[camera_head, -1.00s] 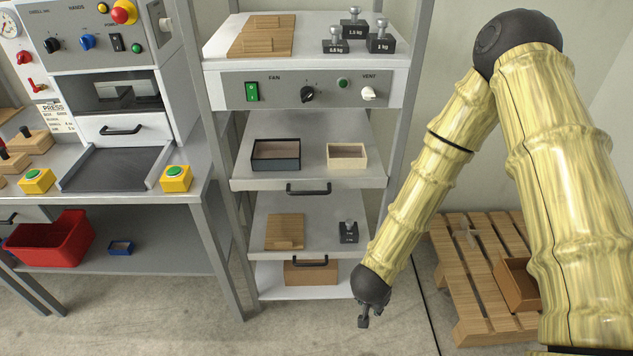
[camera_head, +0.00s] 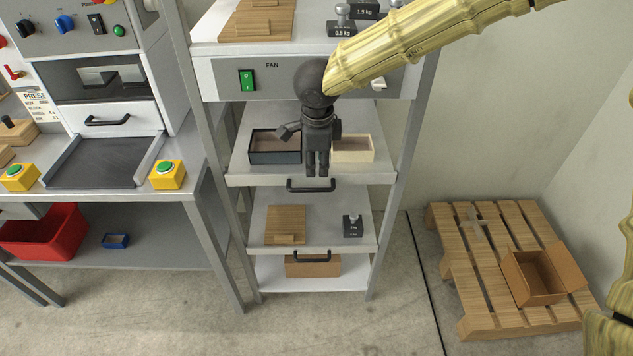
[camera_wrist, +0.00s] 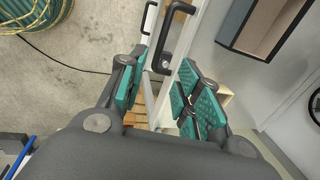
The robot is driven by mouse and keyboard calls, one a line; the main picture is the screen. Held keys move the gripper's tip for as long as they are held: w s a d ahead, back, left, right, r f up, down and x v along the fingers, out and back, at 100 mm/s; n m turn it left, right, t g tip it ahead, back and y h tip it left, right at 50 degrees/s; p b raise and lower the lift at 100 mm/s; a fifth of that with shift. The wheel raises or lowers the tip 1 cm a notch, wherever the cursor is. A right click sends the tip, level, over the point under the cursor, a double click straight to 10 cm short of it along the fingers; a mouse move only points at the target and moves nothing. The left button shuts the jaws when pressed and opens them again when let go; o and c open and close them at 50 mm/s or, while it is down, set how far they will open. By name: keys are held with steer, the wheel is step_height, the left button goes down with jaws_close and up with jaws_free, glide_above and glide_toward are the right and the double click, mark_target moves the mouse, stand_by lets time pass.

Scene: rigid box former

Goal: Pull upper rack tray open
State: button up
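The upper rack tray (camera_head: 255,181) is a grey shelf below the fan panel, with a black bar handle (camera_head: 310,186) on its front edge. A dark-rimmed box (camera_head: 262,157) and a cream box (camera_head: 355,150) sit on it. My gripper (camera_head: 317,172) points down in front of the tray, its tips just above the handle in the head view, covering part of both boxes. In the wrist view its teal-padded fingers (camera_wrist: 165,85) are apart and empty. A black handle (camera_wrist: 176,38) shows just beyond them; I cannot tell whether they touch it.
A lower tray (camera_head: 335,243) holds a wooden board (camera_head: 285,224) and a weight (camera_head: 352,225). The fan panel (camera_head: 225,75) sits close behind my arm. A pallet (camera_head: 470,270) with an open carton (camera_head: 535,275) lies at right. The floor before the rack is clear.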

mark_target(318, 190)
steer(key=f, duration=0.3)
steer(key=w+f, duration=0.1)
steer(key=f, duration=0.2)
steer(key=w+f, duration=0.1)
steer(key=f, duration=0.3)
steer(key=shift+d+f, duration=0.1)
jaws_close()
